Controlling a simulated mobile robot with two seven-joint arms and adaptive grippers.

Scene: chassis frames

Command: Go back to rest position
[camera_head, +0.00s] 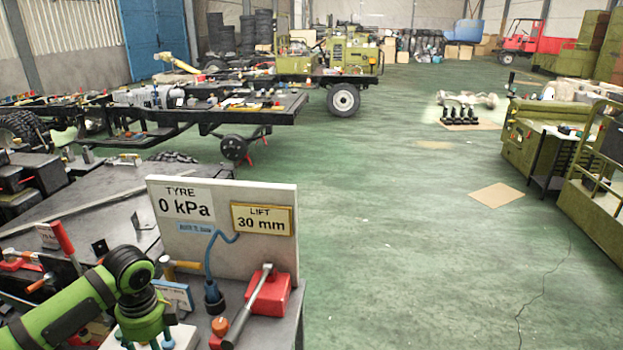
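My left arm, green with black joints, comes in from the lower left. Its wrist bends down to my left gripper (150,338) at the bottom edge, over the near end of the workbench (215,325). The picture's edge cuts off the fingertips, so its opening and anything between them are hidden. My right arm and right gripper are not in view. A white board (250,205) stands upright on the bench behind the gripper, with signs reading "TYRE 0 kPa" and "LIFT 30 mm".
A red box (268,292) with a grey-handled tool lies right of my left gripper. A blue hose (211,262) hangs before the board. Several tools crowd the bench at left. Black chassis frames (225,110) stand behind. Green floor (400,230) is open at right, with a cardboard sheet (497,195).

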